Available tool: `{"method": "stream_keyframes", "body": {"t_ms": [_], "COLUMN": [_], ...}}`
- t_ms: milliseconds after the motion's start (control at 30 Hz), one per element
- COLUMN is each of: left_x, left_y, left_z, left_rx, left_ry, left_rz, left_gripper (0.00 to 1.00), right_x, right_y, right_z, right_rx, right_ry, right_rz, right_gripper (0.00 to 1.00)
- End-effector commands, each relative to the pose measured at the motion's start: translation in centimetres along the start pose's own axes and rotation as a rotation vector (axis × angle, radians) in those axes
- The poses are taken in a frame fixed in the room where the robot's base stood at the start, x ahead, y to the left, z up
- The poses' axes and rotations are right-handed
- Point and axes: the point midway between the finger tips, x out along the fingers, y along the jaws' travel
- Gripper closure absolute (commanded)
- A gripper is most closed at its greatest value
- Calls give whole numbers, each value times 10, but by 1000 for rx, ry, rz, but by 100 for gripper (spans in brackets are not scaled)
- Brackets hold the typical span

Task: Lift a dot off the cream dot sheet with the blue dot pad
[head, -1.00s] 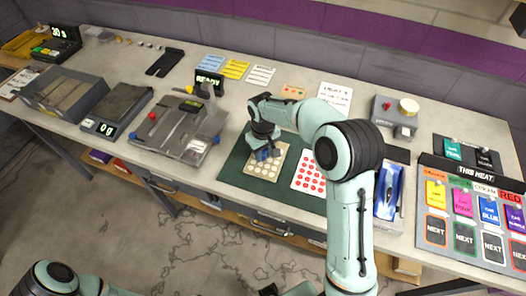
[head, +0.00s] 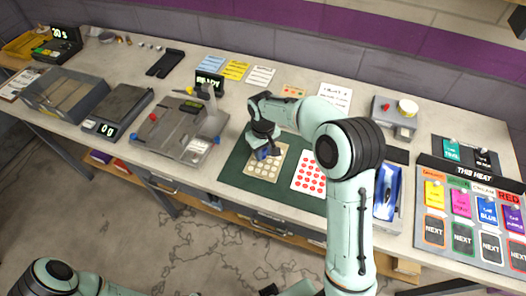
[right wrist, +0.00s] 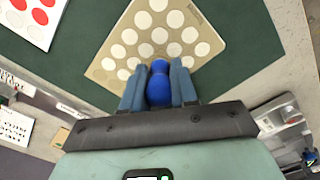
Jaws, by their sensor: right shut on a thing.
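The cream dot sheet (head: 262,181) lies on the dark green mat and carries several pale round dots; it also shows in the right wrist view (right wrist: 112,58). My right gripper (head: 264,152) is over the sheet's upper part. In the right wrist view my right gripper (right wrist: 159,82) is shut on the blue dot pad (right wrist: 159,86), which sits between its two fingers. The pad's tip points at the sheet's near edge. I cannot tell whether the tip touches a dot. My left gripper is not clearly visible in the head view.
A white sheet with red dots (head: 308,180) lies to the right of the cream sheet on the green mat (head: 235,167). A grey device (head: 178,130) stands to the left, a blue tray (head: 387,190) to the right. A card board (head: 470,205) stands far right.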

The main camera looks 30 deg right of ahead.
Motion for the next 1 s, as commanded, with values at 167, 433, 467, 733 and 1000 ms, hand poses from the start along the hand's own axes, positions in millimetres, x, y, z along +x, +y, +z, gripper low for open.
{"method": "stream_keyframes", "body": {"t_ms": [167,433,467,733,1000], "left_x": [-12,-26,-27,-36,-35], "left_y": [7,15,16,21,21], "left_z": [-7,-16,-17,-24,-23], "left_rx": [4,8,8,12,11], "left_ry": [10,22,23,33,32], "left_rz": [3,8,8,11,11], "left_gripper": [57,57,57,57,57], "right_x": [-19,-41,-44,-60,-59], "right_y": [0,0,0,1,0], "right_z": [-2,-2,-2,-2,-1], "right_rx": [0,0,0,1,0], "right_ry": [5,6,6,6,4], "right_rz": [1,1,1,1,1], "right_gripper": [100,100,100,100,100]}}
